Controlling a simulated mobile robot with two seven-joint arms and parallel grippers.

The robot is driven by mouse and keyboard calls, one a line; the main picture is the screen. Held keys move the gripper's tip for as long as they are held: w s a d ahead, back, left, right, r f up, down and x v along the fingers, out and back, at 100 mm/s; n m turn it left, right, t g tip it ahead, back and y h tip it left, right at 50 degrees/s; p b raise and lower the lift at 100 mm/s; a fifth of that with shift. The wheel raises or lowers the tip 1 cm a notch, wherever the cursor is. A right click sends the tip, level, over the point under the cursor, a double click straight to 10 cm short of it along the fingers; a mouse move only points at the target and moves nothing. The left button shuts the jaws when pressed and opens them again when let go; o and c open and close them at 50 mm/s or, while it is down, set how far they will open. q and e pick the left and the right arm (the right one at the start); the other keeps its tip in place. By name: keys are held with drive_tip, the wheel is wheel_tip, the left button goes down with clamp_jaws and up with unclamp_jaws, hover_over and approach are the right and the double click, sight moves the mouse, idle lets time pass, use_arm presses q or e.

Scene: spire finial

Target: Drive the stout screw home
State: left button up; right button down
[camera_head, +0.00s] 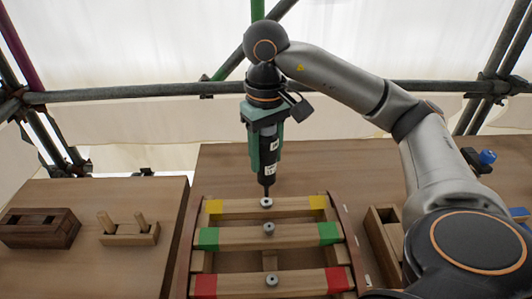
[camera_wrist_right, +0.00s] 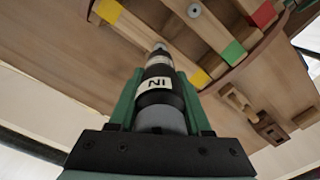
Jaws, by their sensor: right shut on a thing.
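My right gripper (camera_head: 265,135) is shut on a black powered screwdriver (camera_head: 268,160) with white labels, held upright with its bit down. The driver (camera_wrist_right: 158,95) also shows in the wrist view, between the green fingers. Its tip is at or just above the screw (camera_head: 266,202) in the yellow-ended rail (camera_head: 290,206); I cannot tell whether they touch. A second screw (camera_head: 269,228) stands in the green-ended rail (camera_head: 295,235), and a third (camera_head: 271,280) in the red-ended rail (camera_head: 305,283). Which one is the stout screw is not clear. My left gripper is not in view.
The rails sit in a wooden frame with curved sides (camera_head: 347,240) on the table (camera_head: 230,162). On the left table (camera_head: 95,265) are a dark wooden block (camera_head: 40,228) and a holder with two pegs (camera_head: 128,233). A wooden tray (camera_head: 378,240) lies right of the frame. Scaffold tubes (camera_head: 150,91) cross behind.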

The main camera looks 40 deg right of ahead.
sight(266, 134)
drive_tip(key=shift+r+p, duration=2.15)
drive_tip(key=shift+r, duration=0.45)
drive_tip(key=shift+f, duration=0.1)
